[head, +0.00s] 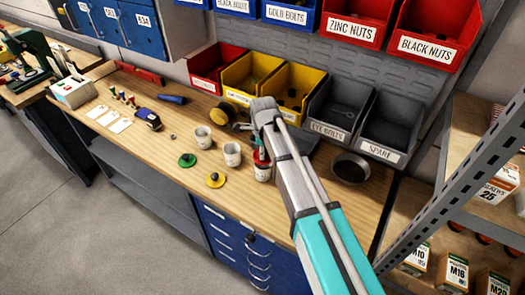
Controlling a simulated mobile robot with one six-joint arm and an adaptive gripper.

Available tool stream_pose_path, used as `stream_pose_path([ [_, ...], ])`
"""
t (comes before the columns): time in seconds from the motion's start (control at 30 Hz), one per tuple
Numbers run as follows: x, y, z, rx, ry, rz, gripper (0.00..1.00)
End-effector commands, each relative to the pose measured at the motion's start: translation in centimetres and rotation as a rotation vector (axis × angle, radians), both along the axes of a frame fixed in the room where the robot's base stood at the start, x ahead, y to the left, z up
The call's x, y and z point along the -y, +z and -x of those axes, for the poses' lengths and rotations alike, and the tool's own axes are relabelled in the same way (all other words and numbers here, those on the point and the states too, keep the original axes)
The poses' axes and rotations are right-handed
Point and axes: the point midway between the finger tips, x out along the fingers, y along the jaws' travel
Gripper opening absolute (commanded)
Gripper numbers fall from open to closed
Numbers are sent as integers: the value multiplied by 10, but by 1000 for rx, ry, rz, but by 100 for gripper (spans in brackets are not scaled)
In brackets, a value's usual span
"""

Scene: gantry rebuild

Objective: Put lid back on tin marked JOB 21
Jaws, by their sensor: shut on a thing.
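Three small white tins stand in a slanting row on the wooden bench: a left tin (203,139), a middle tin (232,155) and a right tin (263,173). Their labels are too small to read, so I cannot tell which is JOB 21. A green lid (187,160) and a yellow lid (215,180), each with a knob, lie on the bench in front. My gripper (260,145) is over the right tin, shut on a red lid (261,157) at its mouth. I cannot tell whether the lid is seated. My arm hides part of the bench behind.
Red, yellow and grey bins, one grey bin marked SPARE (382,151), line the back of the bench (150,165). A dark round dish (351,167) stands right of my arm. A metal shelf upright (455,180) rises at right. The front-left bench edge is clear.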

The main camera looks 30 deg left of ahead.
Motion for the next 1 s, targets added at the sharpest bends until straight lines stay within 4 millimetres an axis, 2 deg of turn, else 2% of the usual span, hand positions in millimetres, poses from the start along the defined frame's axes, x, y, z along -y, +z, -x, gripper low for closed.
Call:
stream_pose_path([
  [0.03,0,-8,0,0,0,0,14],
  [0.33,0,-23,0,0,-1,0,14],
  [1.0,1,-26,-1,0,-1,0,14],
])
